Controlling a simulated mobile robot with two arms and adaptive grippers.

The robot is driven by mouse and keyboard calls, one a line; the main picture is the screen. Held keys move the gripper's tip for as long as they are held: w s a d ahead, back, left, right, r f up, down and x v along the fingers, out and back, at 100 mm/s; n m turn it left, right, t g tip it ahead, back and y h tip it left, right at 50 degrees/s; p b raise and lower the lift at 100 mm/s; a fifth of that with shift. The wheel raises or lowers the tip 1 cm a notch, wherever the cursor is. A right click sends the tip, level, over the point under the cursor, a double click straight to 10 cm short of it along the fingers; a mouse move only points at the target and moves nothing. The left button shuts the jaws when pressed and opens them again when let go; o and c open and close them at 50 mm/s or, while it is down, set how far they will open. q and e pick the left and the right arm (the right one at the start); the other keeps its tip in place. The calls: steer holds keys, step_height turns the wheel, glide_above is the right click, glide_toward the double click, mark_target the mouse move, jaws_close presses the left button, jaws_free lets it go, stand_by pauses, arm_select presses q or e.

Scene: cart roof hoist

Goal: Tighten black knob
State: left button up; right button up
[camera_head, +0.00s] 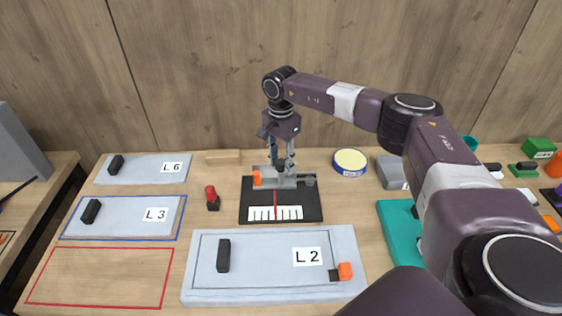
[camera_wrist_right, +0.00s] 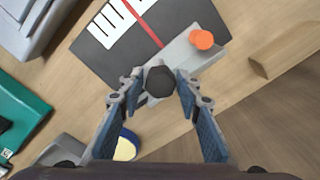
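The black knob (camera_wrist_right: 160,82) shows in the right wrist view as a dark, many-sided cap on a grey metal clamp or fixture (camera_wrist_right: 185,55). My right gripper (camera_wrist_right: 160,88) points down at it, with one finger on each side of the knob and no clear gap between fingertips and knob. In the head view the right gripper (camera_head: 282,165) stands over the grey fixture (camera_head: 290,182) on a black plate (camera_head: 262,214), and its fingers largely hide the knob. The plate carries a white scale with a red line. My left gripper is not in view.
An orange part (camera_wrist_right: 201,39) sits on the fixture. A yellow-topped round tin (camera_head: 350,161) and a red-and-black piece (camera_head: 211,197) stand nearby. Grey panels, including L2 (camera_head: 205,262), lie left and in front. A teal block (camera_head: 397,234) is on the right. A wooden wall closes the back.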

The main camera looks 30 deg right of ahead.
steer(key=c, duration=0.7)
